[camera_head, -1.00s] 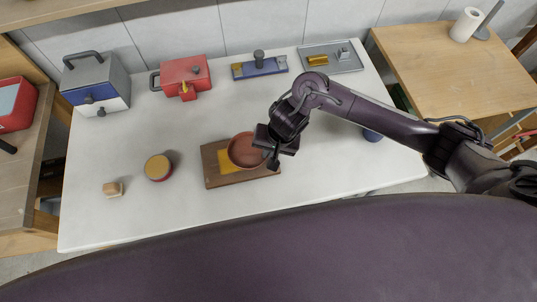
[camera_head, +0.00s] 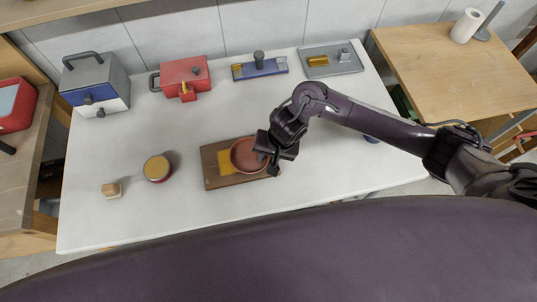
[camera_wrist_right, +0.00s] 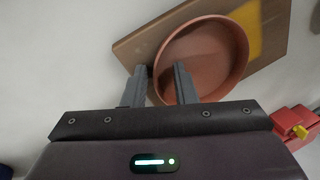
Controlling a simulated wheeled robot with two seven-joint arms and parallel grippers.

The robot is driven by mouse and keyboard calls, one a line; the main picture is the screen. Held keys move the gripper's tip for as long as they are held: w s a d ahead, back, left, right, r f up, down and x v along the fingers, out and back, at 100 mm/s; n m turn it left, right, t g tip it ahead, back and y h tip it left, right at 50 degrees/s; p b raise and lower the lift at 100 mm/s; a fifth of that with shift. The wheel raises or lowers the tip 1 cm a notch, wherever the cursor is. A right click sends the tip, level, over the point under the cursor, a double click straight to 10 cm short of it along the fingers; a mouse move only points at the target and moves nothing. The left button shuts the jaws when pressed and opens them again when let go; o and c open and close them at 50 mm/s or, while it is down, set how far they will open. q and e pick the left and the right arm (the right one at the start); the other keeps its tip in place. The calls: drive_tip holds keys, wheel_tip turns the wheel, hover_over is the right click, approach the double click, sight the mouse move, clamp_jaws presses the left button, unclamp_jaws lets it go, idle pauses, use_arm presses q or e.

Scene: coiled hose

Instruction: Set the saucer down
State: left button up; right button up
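The saucer (camera_head: 249,154), a round reddish-brown dish with a raised rim, sits level on the right part of a wooden board (camera_head: 213,177). A yellow patch (camera_head: 225,162) on the board shows partly beside it. My right gripper (camera_head: 266,151) is at the saucer's right edge and hides part of it. In the right wrist view the fingers (camera_wrist_right: 160,72) stand apart, one outside the rim and one over the inside of the saucer (camera_wrist_right: 205,55), with space around the rim between them. My left gripper is not in view.
A round yellow-topped tin (camera_head: 157,168) and a small wooden block (camera_head: 111,190) stand to the left. A grey-blue box (camera_head: 95,85), a red box (camera_head: 185,75), a blue holder (camera_head: 260,68) and a grey tray (camera_head: 330,60) line the back.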

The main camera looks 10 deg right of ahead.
drive_tip(key=p+v, duration=0.3)
drive_tip(key=v, duration=0.9)
drive_tip(key=shift+r, duration=0.2)
drive_tip(key=shift+s, duration=0.1)
